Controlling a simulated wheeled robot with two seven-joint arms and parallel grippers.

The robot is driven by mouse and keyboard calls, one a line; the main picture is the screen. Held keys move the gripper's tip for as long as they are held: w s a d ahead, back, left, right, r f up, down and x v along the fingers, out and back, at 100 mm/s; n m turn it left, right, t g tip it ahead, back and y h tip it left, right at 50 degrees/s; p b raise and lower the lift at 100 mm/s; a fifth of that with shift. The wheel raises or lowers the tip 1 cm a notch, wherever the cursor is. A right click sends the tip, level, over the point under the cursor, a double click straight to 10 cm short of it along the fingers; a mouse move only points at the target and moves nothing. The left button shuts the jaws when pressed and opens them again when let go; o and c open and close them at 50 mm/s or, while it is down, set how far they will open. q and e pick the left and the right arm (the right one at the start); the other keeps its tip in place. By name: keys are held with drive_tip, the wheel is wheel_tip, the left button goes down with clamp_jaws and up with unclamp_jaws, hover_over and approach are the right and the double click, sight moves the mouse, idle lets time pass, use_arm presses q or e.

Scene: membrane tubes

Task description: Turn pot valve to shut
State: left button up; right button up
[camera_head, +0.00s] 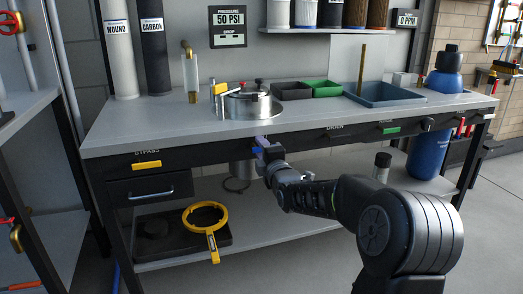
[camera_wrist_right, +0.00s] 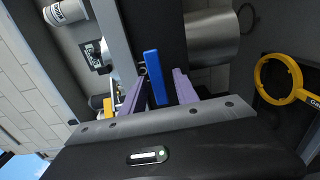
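The pot (camera_head: 252,104) is a silver, lidded vessel set in the worktop. A blue valve handle (camera_wrist_right: 156,78) shows in the wrist view as a flat bar, beside a grey cylinder (camera_wrist_right: 212,40); I take it to be the pot valve. My right gripper (camera_head: 262,144) is at the bench's front edge, below the pot. In the wrist view its pale purple fingers (camera_wrist_right: 159,88) stand on either side of the blue handle, with gaps visible, so it looks open around the handle. In the head view the fingers mostly hide the handle. My left gripper is not in view.
The bench front (camera_head: 300,142) carries a yellow bypass handle (camera_head: 147,165) and a green handle (camera_head: 391,130). A yellow ring wrench (camera_head: 205,222) lies over a black tray on the lower shelf. Black, green and blue trays (camera_head: 385,99) occupy the worktop's right half.

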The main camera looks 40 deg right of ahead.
drive_tip(key=shift+r, duration=0.1)
